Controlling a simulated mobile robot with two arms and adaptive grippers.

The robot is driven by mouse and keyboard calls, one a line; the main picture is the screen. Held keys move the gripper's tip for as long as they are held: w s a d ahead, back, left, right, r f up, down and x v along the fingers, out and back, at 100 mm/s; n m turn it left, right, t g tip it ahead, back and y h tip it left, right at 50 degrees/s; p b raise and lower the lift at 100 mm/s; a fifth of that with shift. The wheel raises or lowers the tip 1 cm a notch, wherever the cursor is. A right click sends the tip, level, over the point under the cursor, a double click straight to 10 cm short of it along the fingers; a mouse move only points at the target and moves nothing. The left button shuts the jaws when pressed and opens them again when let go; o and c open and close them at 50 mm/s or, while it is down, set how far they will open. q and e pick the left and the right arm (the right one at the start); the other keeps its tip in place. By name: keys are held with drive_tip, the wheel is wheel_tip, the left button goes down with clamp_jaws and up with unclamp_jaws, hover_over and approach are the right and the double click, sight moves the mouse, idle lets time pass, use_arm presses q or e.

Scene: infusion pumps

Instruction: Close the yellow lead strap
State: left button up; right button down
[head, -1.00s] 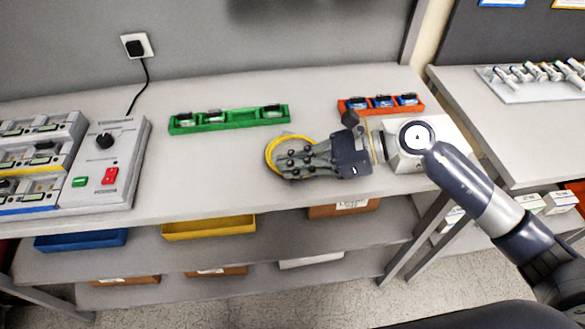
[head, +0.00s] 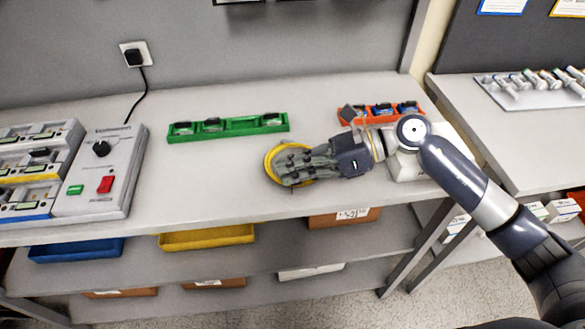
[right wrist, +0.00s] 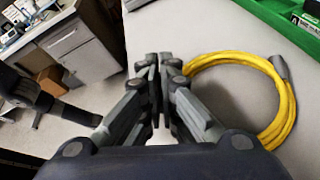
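The yellow lead (head: 270,158) lies in a round coil on the grey bench, near the middle of the head view. It also shows in the right wrist view (right wrist: 285,105), to the right of the fingers, with a grey end piece (right wrist: 281,67) at its upper right. My right gripper (head: 276,168) reaches over the coil from the right, low above the bench. In the right wrist view its fingertips (right wrist: 158,62) are together at the coil's left side. The strap cannot be made out; the fingers hide that side, and whether anything is pinched is unclear. My left gripper is out of view.
A green tray (head: 240,125) lies behind the coil, and an orange tray (head: 345,112) stands behind my right wrist. A grey control box (head: 100,175) is at the left. The bench between box and coil is clear. Yellow (head: 205,237) and blue (head: 75,250) bins sit below.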

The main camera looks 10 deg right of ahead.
drive_tip(key=c, duration=1.9)
unclamp_jaws()
drive_tip(key=v, duration=1.2)
